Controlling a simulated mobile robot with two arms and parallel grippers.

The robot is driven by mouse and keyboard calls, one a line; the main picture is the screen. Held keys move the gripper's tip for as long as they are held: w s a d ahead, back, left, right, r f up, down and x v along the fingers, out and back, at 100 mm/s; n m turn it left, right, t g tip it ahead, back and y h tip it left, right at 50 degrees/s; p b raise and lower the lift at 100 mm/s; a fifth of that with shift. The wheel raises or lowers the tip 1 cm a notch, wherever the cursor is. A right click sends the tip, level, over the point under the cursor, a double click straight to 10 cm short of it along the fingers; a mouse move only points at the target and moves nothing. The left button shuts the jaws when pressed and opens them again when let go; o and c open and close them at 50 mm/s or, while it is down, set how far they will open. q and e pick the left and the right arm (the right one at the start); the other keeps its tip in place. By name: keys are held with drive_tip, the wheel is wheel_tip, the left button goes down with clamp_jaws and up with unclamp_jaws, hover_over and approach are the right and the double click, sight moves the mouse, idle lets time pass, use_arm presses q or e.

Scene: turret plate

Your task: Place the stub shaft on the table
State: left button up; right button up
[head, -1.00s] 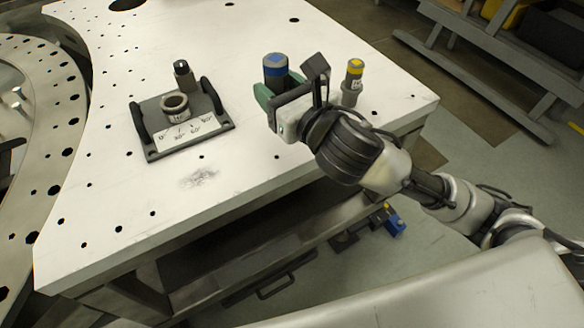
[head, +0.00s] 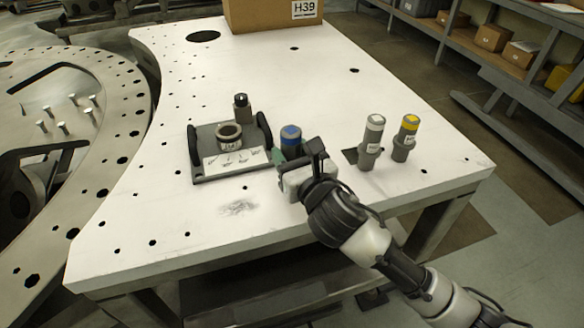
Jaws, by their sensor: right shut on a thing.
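A grey cylindrical shaft with a blue top (head: 291,137) stands upright in my right gripper (head: 290,160), just right of a dark fixture on the white table (head: 290,75). The gripper is shut around its lower part, and a green finger shows at its left side. The gripper body hides the shaft's bottom, so I cannot tell whether it touches the table. Two similar shafts stand upright farther right, one with a white top (head: 371,140) and one with a yellow top (head: 406,138). My left gripper is not in view.
The fixture (head: 200,172) has two dark handles, a central ring and an angle-marked plate. A short black-topped peg (head: 242,108) stands behind it. A cardboard box (head: 262,14) sits at the table's back.

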drive_tip(key=shift+f, duration=1.85)
drive_tip(key=shift+f, duration=0.1)
drive_tip(key=o, duration=0.9)
drive_tip(key=shift+f, duration=0.2)
drive_tip(key=o, duration=0.4)
drive_tip(key=shift+o, duration=0.2)
drive_tip(key=shift+r, duration=0.25)
drive_tip(key=b+v, duration=0.1)
drive_tip(key=v, duration=1.1)
